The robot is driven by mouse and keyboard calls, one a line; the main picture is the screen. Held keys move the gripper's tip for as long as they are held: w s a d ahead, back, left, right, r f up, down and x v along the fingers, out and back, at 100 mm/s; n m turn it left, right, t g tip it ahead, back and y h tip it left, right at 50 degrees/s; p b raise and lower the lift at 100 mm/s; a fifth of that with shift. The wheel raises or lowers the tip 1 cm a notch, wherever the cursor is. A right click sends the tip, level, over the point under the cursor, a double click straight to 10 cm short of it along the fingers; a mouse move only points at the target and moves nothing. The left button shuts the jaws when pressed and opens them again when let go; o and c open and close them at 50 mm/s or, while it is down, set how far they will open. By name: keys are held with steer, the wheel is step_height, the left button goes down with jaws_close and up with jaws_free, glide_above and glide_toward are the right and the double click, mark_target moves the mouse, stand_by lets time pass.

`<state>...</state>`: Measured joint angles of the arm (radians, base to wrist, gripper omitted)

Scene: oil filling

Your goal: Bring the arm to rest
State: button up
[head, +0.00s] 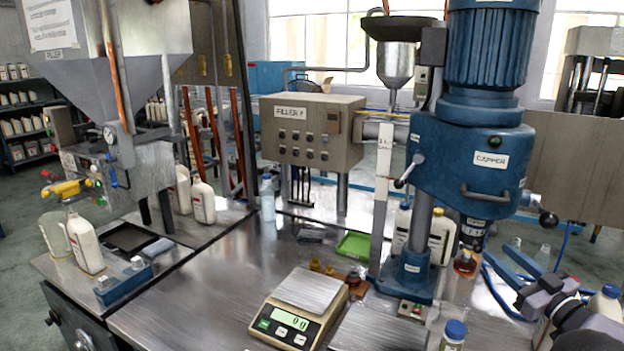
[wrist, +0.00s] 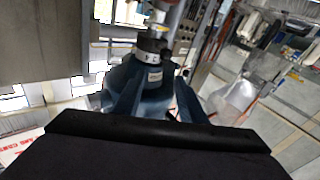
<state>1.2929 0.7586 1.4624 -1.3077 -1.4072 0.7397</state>
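My gripper (head: 500,262) is at the lower right of the head view, right of the capper's base, with its two blue fingers pointing left and up. The fingers are apart. In the wrist view the gripper (wrist: 155,95) shows two blue fingers with a gap between them, and I see nothing held. Behind that gap is a blue machine body with a dark collar (wrist: 150,52), apparently part of the capper. My dark wrist fills the bottom of the wrist view.
The blue capper (head: 465,150) stands left of my gripper. A scale (head: 298,310) reading 0 and a blue-capped bottle (head: 453,337) are at the front. Bare steel (head: 200,300) lies left of the scale.

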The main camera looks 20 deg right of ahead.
steer(key=w+a+f+m+g+h+p, duration=0.1)
steer(key=w+a+f+m+g+h, duration=0.45)
steer(key=w+a+m+h, duration=0.4)
steer(key=s+a+f+n+g+y, duration=0.1)
steer(key=s+a+f+g+y, duration=0.2)
steer(key=a, duration=0.5)
steer(key=a+f+n+g+y, duration=0.1)
steer(key=a+f+y, duration=0.25)
steer(key=a, duration=0.45)
steer(key=s+a+f+n+g+y+p, duration=0.1)
steer(key=s+a+f+n+g, duration=0.15)
steer(key=s+a, duration=0.5)
steer(key=s+a+f+n+g+y, duration=0.1)
steer(key=s+a+f+g, duration=0.1)
steer(key=s+a+g, duration=0.4)
steer(key=s+a+f+n+g+y+p, duration=0.1)
steer(key=s+a+f+n, duration=0.15)
steer(key=s+a, duration=0.7)
step_height(320, 180, down, 8)
steer(key=b, duration=0.8)
steer(key=shift+d, duration=0.4)
